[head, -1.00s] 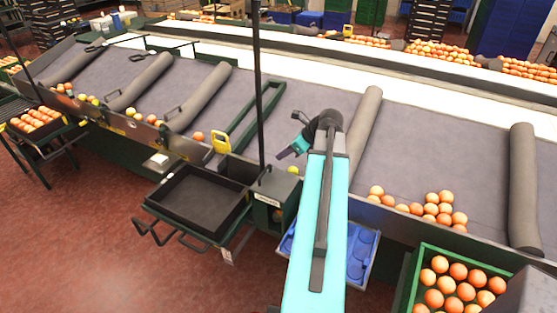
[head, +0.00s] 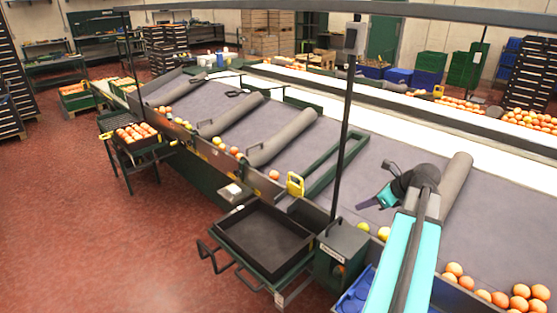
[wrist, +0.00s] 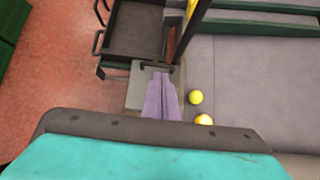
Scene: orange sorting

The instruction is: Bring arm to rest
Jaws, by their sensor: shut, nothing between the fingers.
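My gripper (head: 366,203) is at the end of my teal arm, held above the grey sorting table (head: 330,210) near its front edge. In the wrist view its two purple fingers (wrist: 161,97) are together, with nothing between them. They point down over a grey box (wrist: 137,88) beside the empty black tray (wrist: 136,32).
The black tray (head: 238,232) sits on a green stand at the table's front. A dark post (head: 342,130) rises just left of my gripper. Oranges (head: 505,298) lie at the lower right. A blue tray (head: 352,290) is under my arm. Red floor at left is open.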

